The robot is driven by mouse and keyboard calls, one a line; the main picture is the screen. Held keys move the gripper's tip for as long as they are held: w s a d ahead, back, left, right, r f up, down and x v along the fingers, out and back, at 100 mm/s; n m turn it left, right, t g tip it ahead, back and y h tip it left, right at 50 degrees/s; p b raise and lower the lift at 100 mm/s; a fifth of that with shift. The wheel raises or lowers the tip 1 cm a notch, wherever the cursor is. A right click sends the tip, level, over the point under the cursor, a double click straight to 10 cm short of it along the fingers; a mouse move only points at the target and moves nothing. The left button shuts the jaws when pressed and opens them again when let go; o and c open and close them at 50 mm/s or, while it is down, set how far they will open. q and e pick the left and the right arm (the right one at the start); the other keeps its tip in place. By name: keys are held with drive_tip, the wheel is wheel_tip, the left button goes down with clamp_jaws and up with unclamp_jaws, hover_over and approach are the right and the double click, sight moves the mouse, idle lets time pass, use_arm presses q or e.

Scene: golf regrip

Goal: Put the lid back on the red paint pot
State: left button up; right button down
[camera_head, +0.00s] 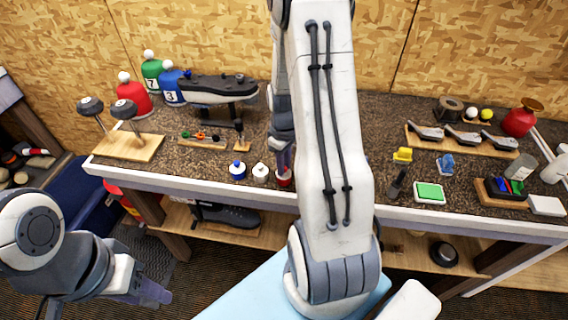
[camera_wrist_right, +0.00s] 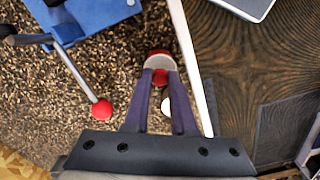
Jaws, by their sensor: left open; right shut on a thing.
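The red paint pot (camera_head: 284,182) stands near the table's front edge, partly hidden by my right gripper (camera_head: 284,166). In the right wrist view my right gripper (camera_wrist_right: 160,70) is shut on a small red piece (camera_wrist_right: 160,77), which looks like the lid. It is right at the pot, whose pale rim (camera_wrist_right: 158,54) shows at the fingertips. I cannot tell whether the lid rests on the pot or is held just above it. My left gripper (camera_head: 150,294) is open and empty, low in front of the table, far from the pots.
A white pot (camera_head: 260,174) and a blue pot (camera_head: 238,171) stand left of the red one. A blue device with a red-knobbed rod (camera_wrist_right: 102,110) is near my right gripper. Golf heads, trays and small blocks fill the right side. My right arm hides the table's middle.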

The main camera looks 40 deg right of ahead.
drive_tip(key=shift+c, duration=0.9)
unclamp_jaws()
drive_tip(key=shift+r, duration=0.15)
drive_tip(key=shift+r+p, duration=3.05)
drive_tip(key=shift+r, duration=0.3)
clamp_jaws()
drive_tip(key=shift+f, duration=0.25)
